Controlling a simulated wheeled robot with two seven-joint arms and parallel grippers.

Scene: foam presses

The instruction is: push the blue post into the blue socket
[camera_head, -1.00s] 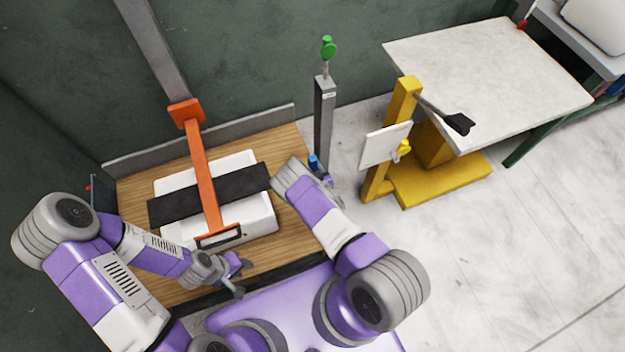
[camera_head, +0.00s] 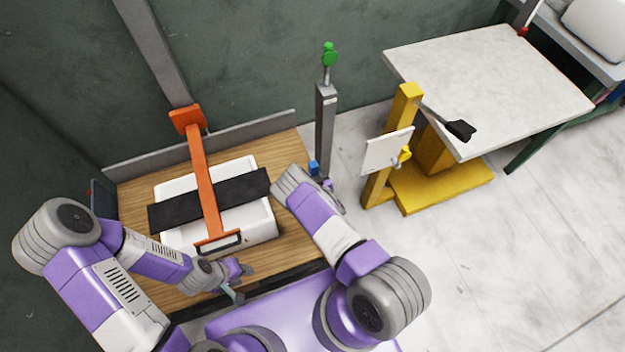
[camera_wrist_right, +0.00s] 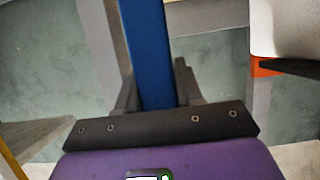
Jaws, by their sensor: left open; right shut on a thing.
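A blue post (camera_wrist_right: 148,45) runs upright through the right wrist view, between the dark fingers of my right gripper (camera_wrist_right: 155,88), which is shut on it. In the head view only a small blue part (camera_head: 313,167) shows beside the grey upright; my right wrist hides much of that area. My right gripper (camera_head: 328,186) is at the right edge of the wooden table there. My left gripper (camera_head: 238,282) is open and empty near the table's front edge. I cannot make out the blue socket in either view.
A grey upright (camera_head: 325,130) with a green knob (camera_head: 330,54) stands behind my right gripper. On the wooden table (camera_head: 135,200), an orange press arm (camera_head: 203,180) crosses a black pad (camera_head: 165,213) on a white block (camera_head: 262,220). A yellow stand (camera_head: 440,185) is at right.

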